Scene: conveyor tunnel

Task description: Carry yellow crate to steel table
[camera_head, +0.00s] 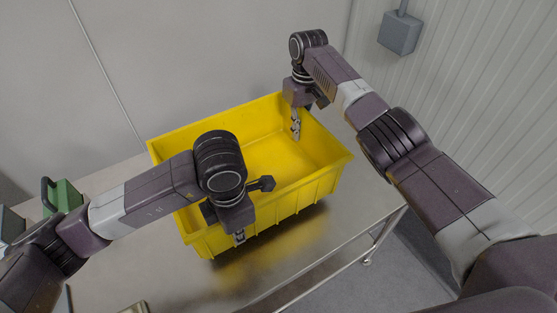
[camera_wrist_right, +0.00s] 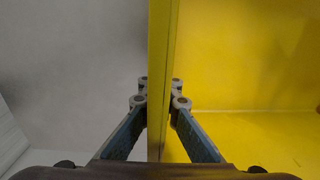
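The yellow crate (camera_head: 320,178) is open-topped, looks empty, and is over the steel table (camera_head: 345,225). A dark shadow shows under its near edge; I cannot tell whether it touches the table. My right gripper (camera_head: 296,127) is at the crate's far right wall. In the right wrist view, the fingers of this gripper (camera_wrist_right: 160,97) close on both sides of the yellow wall (camera_wrist_right: 162,45). My left gripper (camera_head: 238,236) is at the near wall, with one finger showing against the outside. Its other finger is hidden, so its grip is unclear.
A green case (camera_head: 62,195) with a dark handle stands at the left end of the table. A small pale object (camera_head: 135,308) lies at the bottom edge of the view. A grey box (camera_head: 400,33) hangs at the corrugated wall at upper right. The table's near right part is bare.

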